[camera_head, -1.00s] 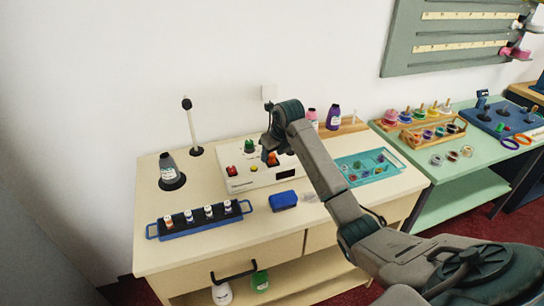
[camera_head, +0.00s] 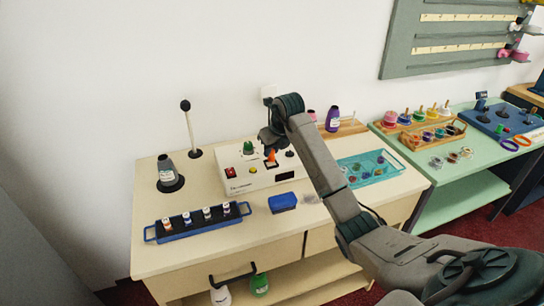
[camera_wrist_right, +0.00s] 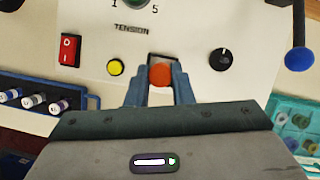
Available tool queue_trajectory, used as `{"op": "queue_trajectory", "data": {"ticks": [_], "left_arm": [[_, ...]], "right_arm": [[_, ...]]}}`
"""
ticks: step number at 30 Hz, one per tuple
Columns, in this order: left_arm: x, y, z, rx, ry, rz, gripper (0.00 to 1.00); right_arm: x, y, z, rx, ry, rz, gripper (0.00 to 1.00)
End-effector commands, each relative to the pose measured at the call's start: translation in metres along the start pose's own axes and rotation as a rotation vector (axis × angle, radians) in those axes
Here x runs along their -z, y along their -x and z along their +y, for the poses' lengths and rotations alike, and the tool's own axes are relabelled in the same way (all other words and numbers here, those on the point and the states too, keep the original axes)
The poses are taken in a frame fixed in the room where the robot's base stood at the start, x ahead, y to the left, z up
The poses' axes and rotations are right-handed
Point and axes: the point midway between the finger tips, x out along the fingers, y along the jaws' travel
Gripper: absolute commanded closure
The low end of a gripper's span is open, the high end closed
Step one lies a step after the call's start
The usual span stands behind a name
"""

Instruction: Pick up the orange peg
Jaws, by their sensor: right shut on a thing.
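The orange peg (camera_head: 271,157) is at the white control box (camera_head: 240,181) on the cream counter. In the right wrist view the round orange end of the peg (camera_wrist_right: 160,74) sits between the two blue-grey fingers. My right gripper (camera_head: 269,150) points down over the box and is shut on the peg. The peg's lower part is hard to make out, so I cannot tell how far it stands clear of the box. My left gripper is not in view.
The box carries a red switch (camera_wrist_right: 68,50), a yellow button (camera_wrist_right: 116,67), a black knob (camera_wrist_right: 221,59) and a green knob (camera_head: 248,147). A blue block (camera_head: 283,202) and a teal tray (camera_head: 369,183) lie nearby. A blue vial rack (camera_head: 165,236) stands at left.

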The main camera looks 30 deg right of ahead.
Motion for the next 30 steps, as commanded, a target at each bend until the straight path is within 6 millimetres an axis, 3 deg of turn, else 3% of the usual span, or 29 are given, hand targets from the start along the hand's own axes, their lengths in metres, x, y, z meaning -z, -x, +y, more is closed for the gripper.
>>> {"op": "queue_trajectory", "data": {"ticks": [2,14,15,18,30], "left_arm": [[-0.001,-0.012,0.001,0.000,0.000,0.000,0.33],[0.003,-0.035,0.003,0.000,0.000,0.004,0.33],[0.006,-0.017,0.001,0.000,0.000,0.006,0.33],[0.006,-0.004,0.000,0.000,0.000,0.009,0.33],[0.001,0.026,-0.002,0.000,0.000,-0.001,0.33]], "right_arm": [[-0.005,0.010,0.000,0.001,0.001,-0.007,1.00],[0.049,0.041,0.060,-0.001,0.003,-0.005,1.00],[0.050,0.052,0.066,-0.002,0.002,0.000,1.00],[0.062,0.059,0.078,-0.003,0.001,0.001,1.00],[0.092,0.071,0.110,-0.002,0.000,0.000,1.00]]}}
